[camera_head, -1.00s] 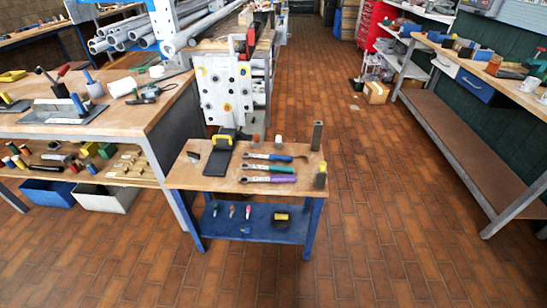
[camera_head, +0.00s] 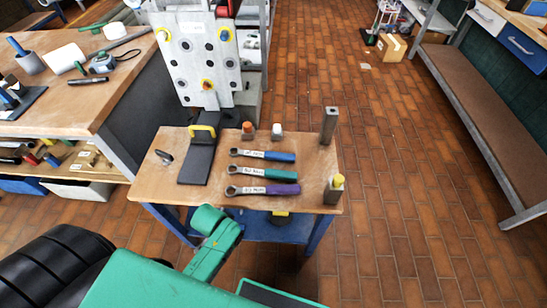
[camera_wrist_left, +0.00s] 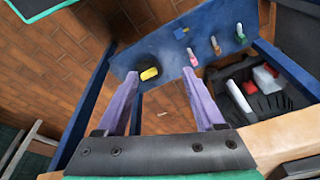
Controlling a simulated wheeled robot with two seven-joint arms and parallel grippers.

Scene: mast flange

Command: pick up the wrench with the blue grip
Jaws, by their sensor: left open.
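The wrench with the blue grip (camera_head: 263,156) lies flat on the small wooden-topped table, the farthest of three parallel wrenches. Its ring head points left and its blue grip points right. The wrench with the green grip (camera_head: 264,174) and the wrench with the purple grip (camera_head: 262,190) lie in front of it. In the left wrist view my left gripper (camera_wrist_left: 160,72) is open and empty, its fingers in front of the blue lower shelf. No wrench shows there. In the head view green parts of my arm show before the table, with no fingertips visible. My right gripper is not in view.
On the table (camera_head: 316,195) stand a black holder with a yellow part (camera_head: 200,150), two small capped bottles, and metal posts (camera_head: 329,126) at the right edge. A panel with holes (camera_head: 196,60) rises behind.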

